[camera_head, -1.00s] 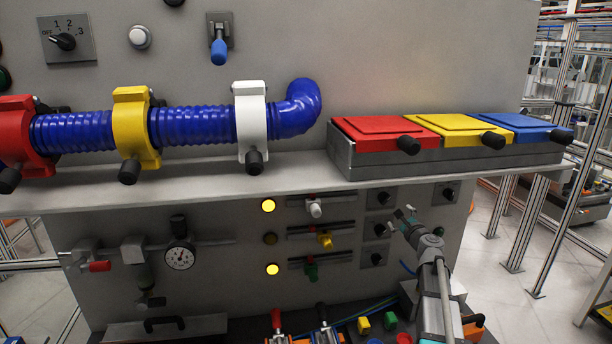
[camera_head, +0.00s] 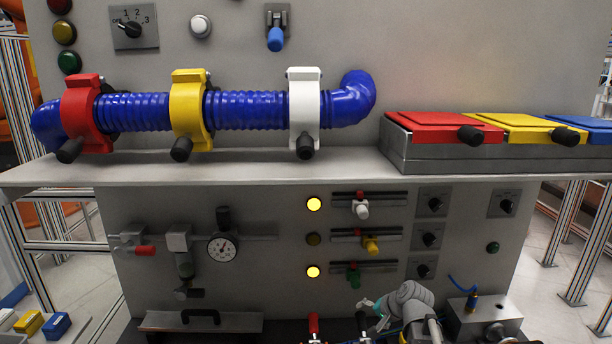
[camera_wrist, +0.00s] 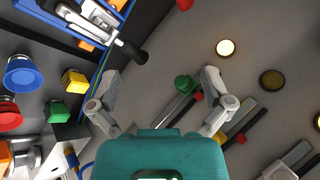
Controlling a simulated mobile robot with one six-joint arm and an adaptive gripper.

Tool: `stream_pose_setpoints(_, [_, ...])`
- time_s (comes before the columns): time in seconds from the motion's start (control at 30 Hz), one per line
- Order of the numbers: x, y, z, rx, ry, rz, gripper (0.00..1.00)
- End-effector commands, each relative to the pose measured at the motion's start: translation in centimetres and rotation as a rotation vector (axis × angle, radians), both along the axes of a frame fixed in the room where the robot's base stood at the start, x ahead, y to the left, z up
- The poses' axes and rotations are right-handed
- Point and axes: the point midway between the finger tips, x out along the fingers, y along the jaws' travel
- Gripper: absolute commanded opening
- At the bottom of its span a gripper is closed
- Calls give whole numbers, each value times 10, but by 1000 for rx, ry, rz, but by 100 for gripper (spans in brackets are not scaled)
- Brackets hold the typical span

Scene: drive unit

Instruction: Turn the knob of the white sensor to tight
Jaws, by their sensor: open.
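The white sensor (camera_head: 362,210) hangs on the top rail of the lower panel in the head view, with a red part (camera_head: 360,195) at its top. The lamp (camera_head: 314,204) to its left is lit yellow. I cannot make out the knob's setting or the white sensor in the wrist view. My gripper (camera_head: 372,308) is below and apart from the sensors, near the bottom of the head view. The green sensor (camera_wrist: 186,84) lies just inside the right finger.
The yellow sensor (camera_head: 372,245) and green sensor (camera_head: 354,275) sit on rails below the white one. Dials (camera_head: 429,240) are to their right. The shelf (camera_head: 250,170) juts out above. Handles and coloured blocks (camera_wrist: 75,82) lie left in the wrist view.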

Motion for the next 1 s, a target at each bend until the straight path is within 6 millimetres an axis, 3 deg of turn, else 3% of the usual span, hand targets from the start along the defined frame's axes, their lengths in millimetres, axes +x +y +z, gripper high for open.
stream_pose_setpoints(0.03, [-19,8,-17,-68,33,67,100])
stream_pose_setpoints(0.2, [-72,18,-52,-294,151,279,100])
stream_pose_setpoints(0.43, [-126,14,-77,-523,298,487,100])
stream_pose_setpoints(0.63, [-144,9,-81,-600,354,553,100])
stream_pose_setpoints(1.0, [-144,9,-81,-604,358,556,100])
